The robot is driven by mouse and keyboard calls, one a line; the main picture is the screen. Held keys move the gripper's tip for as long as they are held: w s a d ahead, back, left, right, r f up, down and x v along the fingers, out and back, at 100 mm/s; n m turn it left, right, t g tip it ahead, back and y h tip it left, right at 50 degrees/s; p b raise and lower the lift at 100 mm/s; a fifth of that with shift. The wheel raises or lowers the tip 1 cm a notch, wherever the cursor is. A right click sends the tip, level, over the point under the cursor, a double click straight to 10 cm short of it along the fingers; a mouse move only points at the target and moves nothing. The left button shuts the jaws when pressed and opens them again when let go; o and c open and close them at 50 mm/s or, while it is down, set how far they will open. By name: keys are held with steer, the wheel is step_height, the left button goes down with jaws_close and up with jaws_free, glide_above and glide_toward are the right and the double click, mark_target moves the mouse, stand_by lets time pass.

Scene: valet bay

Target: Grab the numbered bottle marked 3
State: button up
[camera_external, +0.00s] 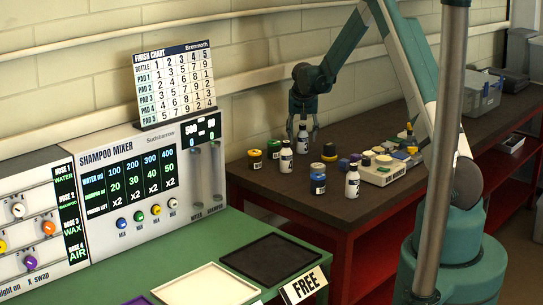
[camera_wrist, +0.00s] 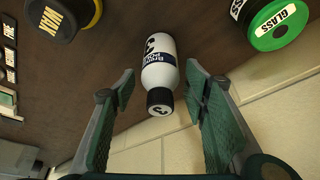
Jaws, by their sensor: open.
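A white bottle with a black cap and a dark label band (camera_wrist: 158,72) shows in the wrist view, with a 3 on its cap and what looks like a 3 on its body. It lies between the fingers of my open gripper (camera_wrist: 160,78), with a gap on each side. In the external view my gripper (camera_external: 303,122) points down over the dark bench, just above a white bottle (camera_external: 302,142) that appears to be the same one. Two similar white bottles stand nearby, one to the left (camera_external: 286,158) and one nearer the front (camera_external: 352,184); their numbers are too small to read.
Several jars (camera_external: 318,182) and a cluttered pale unit (camera_external: 383,172) stand on the bench (camera_external: 265,190). The block wall (camera_external: 240,60) is close behind my gripper.

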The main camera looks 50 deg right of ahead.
steer(key=shift+x, duration=0.85)
steer(key=c, duration=1.1)
